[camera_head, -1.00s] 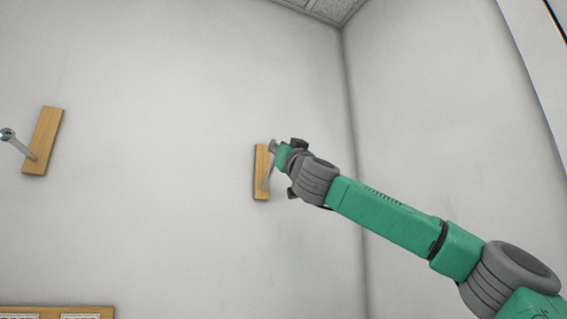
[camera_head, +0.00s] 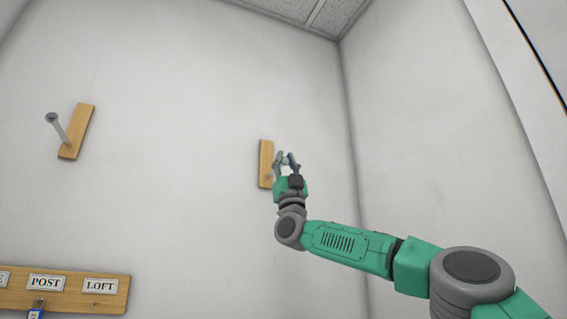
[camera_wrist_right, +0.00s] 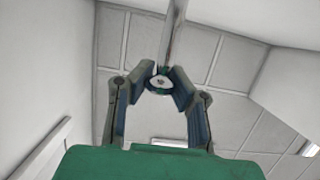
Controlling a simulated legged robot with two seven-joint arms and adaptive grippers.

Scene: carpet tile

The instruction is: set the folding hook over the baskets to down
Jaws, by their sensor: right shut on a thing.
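A wooden plate (camera_head: 265,165) is fixed to the wall near the corner, and its metal hook is mostly hidden behind my right gripper (camera_head: 287,158). In the right wrist view the hook (camera_wrist_right: 173,40) is a grey bar with a round end between the fingertips of my right gripper (camera_wrist_right: 160,84). The fingers are shut on that end. A second wooden plate (camera_head: 77,131) on the left bears a metal hook (camera_head: 58,128) that sticks out from the wall and is free. No baskets show, so I cannot tell which hook is over them. My left gripper is out of view.
A wooden board (camera_head: 115,305) with labels, two reading POST and LOFT, is on the wall at lower left. A blue tag (camera_head: 36,313) hangs there. A side wall (camera_head: 420,130) stands to the right of my right gripper. The wall between the two plates is bare.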

